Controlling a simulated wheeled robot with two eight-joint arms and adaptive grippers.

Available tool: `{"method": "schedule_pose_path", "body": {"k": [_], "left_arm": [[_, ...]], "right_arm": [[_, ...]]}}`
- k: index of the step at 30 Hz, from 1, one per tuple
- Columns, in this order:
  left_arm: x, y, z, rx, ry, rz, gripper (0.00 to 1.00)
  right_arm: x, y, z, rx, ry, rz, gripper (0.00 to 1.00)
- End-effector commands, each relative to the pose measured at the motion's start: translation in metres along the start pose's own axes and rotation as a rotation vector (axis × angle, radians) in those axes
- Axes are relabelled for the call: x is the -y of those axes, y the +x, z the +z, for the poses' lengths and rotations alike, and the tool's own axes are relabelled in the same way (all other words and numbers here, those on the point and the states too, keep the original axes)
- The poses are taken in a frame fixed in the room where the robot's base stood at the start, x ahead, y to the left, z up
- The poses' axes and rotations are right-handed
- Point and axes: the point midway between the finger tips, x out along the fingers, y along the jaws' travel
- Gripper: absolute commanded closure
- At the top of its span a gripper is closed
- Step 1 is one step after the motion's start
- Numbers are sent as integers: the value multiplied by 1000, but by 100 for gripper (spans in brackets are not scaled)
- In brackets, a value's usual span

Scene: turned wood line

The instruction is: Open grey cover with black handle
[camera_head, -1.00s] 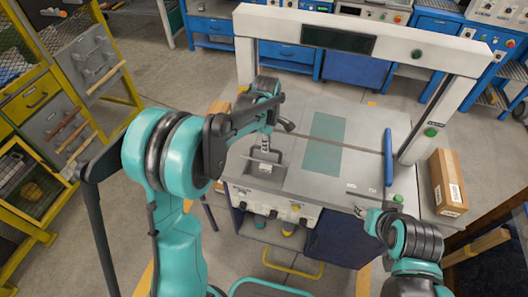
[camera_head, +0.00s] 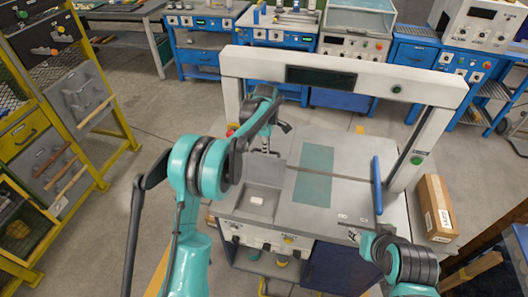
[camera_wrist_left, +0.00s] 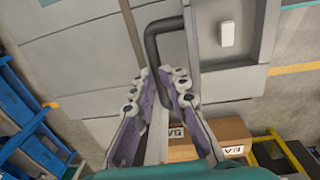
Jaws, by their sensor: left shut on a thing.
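The grey cover (camera_head: 264,172) is at the left of the grey machine table, at the back of an open recess (camera_head: 262,205). A small white block (camera_head: 256,200) shows in the recess; it also shows in the left wrist view (camera_wrist_left: 227,33). The black bent handle (camera_wrist_left: 151,42) runs down between the fingers of my left gripper (camera_wrist_left: 162,85), which is shut on it. In the head view my left gripper (camera_head: 266,143) is partly hidden by its own arm. My right gripper (camera_head: 358,236) is low at the table's front right; its fingers are unclear.
A white frame (camera_head: 345,62) arches over the table (camera_head: 335,200). A blue bar (camera_head: 377,185) stands at the right. A cardboard box (camera_head: 437,208) lies beyond the right edge. A yellow rack (camera_head: 100,100) stands at the left, and blue benches (camera_head: 280,30) stand behind.

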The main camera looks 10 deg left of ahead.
Motion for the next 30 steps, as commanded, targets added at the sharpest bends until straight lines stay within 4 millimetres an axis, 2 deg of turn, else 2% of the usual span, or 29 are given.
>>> {"method": "schedule_pose_path", "body": {"k": [1,6,13,27,28,29,30], "left_arm": [[4,15,4,7,2,-24,100],[-5,20,4,7,2,-20,100],[-12,23,4,6,1,-11,100],[-13,23,3,5,-1,-12,100],[-13,23,3,5,-1,-11,74],[-13,23,3,5,-1,-12,68],[-13,23,3,5,-1,-12,68]], "right_arm": [[0,3,2,0,0,0,60],[0,2,2,0,0,0,60],[0,2,1,0,0,0,60],[0,1,1,0,0,0,60],[0,1,1,0,0,0,60],[0,1,1,0,0,0,60],[0,1,1,0,0,0,60]]}}
